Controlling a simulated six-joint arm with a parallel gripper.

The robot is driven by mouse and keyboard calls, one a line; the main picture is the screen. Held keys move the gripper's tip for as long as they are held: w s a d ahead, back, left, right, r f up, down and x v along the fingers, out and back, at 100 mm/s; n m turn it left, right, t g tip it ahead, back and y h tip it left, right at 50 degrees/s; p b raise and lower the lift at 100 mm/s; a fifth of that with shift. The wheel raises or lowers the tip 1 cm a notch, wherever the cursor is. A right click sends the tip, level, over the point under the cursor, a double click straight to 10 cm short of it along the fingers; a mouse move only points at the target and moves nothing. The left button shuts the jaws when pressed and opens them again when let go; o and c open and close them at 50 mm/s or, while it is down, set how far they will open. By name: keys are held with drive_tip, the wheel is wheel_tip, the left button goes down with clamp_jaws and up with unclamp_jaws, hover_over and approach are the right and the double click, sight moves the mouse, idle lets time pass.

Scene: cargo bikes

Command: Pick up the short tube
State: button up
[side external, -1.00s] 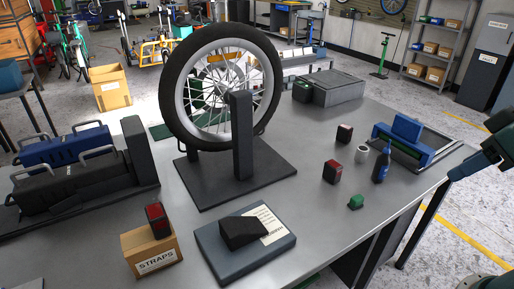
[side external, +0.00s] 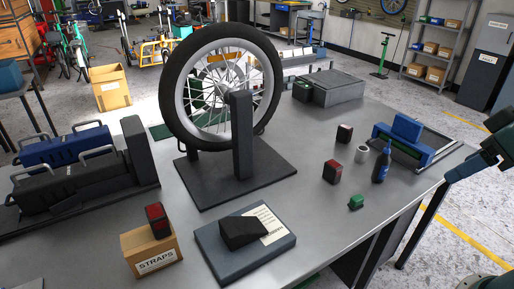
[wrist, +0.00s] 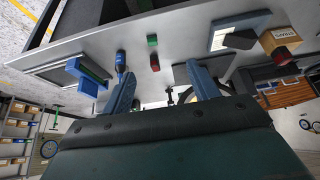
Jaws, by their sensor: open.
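The short tube (side external: 362,154) is a small pale grey cylinder. In the side view it stands upright on the grey workbench (side external: 325,222), just left of a blue bottle (side external: 381,165). I cannot make it out in the wrist view, where my fingers cover part of the bench. My gripper (wrist: 161,74) is open and empty in the wrist view, its two blue fingers spread wide. In the side view my blue-green arm end (side external: 468,166) shows at the right edge, beyond the bench edge and apart from the tube.
A red-and-black light (side external: 332,172), another dark red one (side external: 344,133) and a green block (side external: 356,202) stand near the tube. A blue clamp-like fixture (side external: 407,127) is behind the bottle. A wheel (side external: 172,95) on a stand rises at centre-left.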

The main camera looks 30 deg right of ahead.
idle(0.3)
drive_tip(key=w+d+r+n+g, duration=0.1)
drive_tip(key=w+r+n, duration=0.1)
drive_tip(key=w, duration=0.3)
drive_tip(key=w+d+r+n, duration=0.2)
drive_tip(key=w, duration=0.2)
drive_tip(key=n+g, duration=0.5)
drive_tip(key=n, duration=0.8)
hover_over(364, 148)
wheel_tip(364, 148, down, 16)
drive_tip(key=shift+a+f, duration=0.15)
drive_tip(key=shift+f, duration=0.1)
drive_tip(key=shift+f, duration=4.2)
